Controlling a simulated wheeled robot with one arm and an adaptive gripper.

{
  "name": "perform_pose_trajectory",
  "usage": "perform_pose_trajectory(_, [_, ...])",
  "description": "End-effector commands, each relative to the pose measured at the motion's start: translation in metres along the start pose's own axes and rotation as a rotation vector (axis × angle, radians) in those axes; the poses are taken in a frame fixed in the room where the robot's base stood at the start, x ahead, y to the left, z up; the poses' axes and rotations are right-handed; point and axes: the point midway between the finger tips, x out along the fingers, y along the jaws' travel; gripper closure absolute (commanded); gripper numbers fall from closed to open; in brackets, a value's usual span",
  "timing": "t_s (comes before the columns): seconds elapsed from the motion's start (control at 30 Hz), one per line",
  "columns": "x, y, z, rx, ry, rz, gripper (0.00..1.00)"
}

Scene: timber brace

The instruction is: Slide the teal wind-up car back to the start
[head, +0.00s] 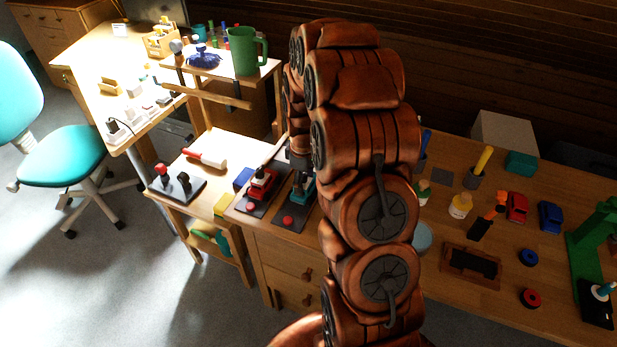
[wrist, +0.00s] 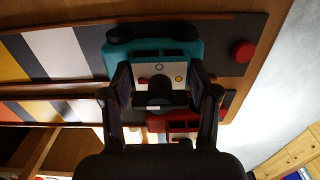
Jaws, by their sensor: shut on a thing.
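The teal wind-up car (wrist: 155,38) sits on a dark grey lane (wrist: 228,42) between my fingers in the wrist view. My gripper (wrist: 160,78) is shut on it, with one finger on each side. A white panel with small round marks shows on the car between the fingers. In the head view the teal car (head: 307,189) shows only in part beneath my gripper (head: 301,172); my arm hides the rest. A red button (wrist: 243,51) lies at the lane's end, beyond the car. The lane's striped end (wrist: 60,52) is on the opposite side in the wrist view.
A red car (head: 263,183) stands on the neighbouring lane to the left, close to my gripper. The bench edge is near the buttons. A green mug (head: 243,52) stands on the raised shelf behind.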

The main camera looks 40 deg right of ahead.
Motion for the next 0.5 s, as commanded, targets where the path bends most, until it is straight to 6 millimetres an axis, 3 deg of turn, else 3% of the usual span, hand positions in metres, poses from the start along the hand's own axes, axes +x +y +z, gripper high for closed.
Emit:
perform_pose_trajectory(0.2, [0.001,-0.027,-0.001,-0.003,0.003,0.003,1.00])
perform_pose_trajectory(0.5, [0.001,-0.041,0.000,0.000,-0.001,-0.003,1.00])
